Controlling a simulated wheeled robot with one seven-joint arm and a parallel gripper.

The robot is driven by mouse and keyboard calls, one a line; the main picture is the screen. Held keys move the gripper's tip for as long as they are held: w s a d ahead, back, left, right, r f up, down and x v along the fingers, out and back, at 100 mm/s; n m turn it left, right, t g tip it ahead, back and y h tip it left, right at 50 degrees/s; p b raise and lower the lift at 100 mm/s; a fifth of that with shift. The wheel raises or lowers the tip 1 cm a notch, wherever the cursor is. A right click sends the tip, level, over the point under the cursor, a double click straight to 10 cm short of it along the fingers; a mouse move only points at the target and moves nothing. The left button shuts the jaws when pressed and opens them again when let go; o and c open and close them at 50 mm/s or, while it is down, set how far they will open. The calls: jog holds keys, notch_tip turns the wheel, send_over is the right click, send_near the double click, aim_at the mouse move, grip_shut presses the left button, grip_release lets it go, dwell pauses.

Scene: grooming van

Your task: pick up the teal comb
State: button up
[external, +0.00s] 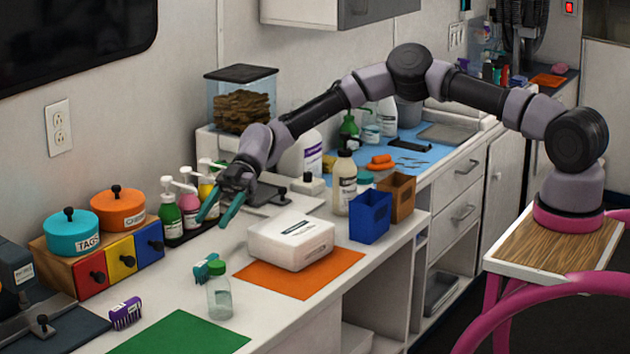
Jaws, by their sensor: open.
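My gripper (220,211), with teal fingers, is open and empty. It points down above the counter, near the pump bottles, higher in the picture than the comb and apart from it.
A purple comb (126,313) lies to the left. A white box (291,241) sits on an orange mat (297,287). A green mat (180,334) lies in front. Pump bottles (190,208) and a coloured drawer box (122,261) stand behind left.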

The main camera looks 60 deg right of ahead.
aim_at(209, 258)
notch_tip(209, 258, down, 7)
jog(key=shift+f, duration=0.2)
jog(key=x, duration=0.5)
jog(key=shift+w, duration=0.1)
jog(key=shift+a, duration=0.1)
grip_shut()
